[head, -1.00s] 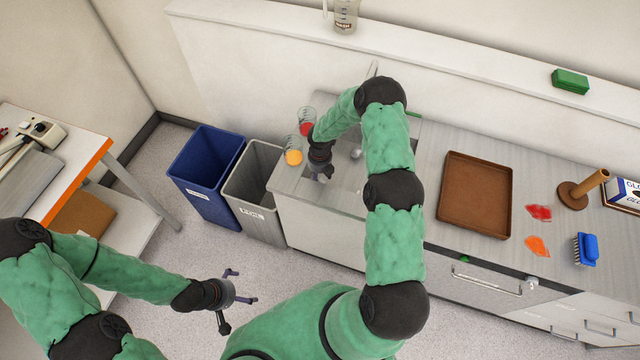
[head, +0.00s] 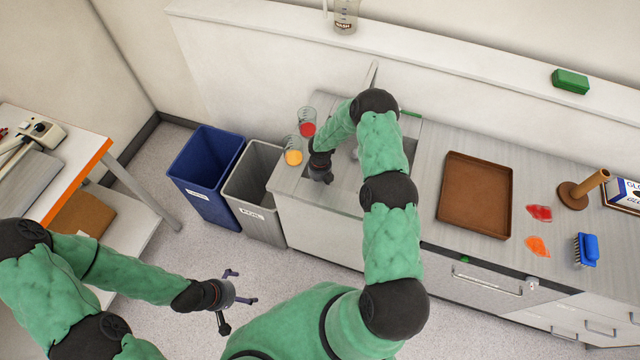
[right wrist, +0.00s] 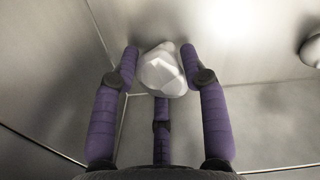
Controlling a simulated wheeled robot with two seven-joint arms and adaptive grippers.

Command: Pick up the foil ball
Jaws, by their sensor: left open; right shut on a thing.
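The foil ball (right wrist: 160,72) is a crumpled, pale silver lump in the right wrist view. My right gripper (right wrist: 160,80) is shut on it, with purple fingers at its left, right and near sides. In the head view the right gripper (head: 320,174) is at the left part of the sink, and the ball is hidden there. The sink's metal walls and floor (right wrist: 75,110) surround the fingers in the right wrist view. My left gripper (head: 240,298) is open and empty above the floor, away from the counter.
Glass beakers with red liquid (head: 307,128) and orange liquid (head: 293,156) stand close left of the right gripper. A brown tray (head: 448,214) lies right of the sink. A blue bin (head: 208,205) and a grey bin (head: 270,230) stand left of the counter. A rounded metal object (right wrist: 312,50) is at the wrist view's right edge.

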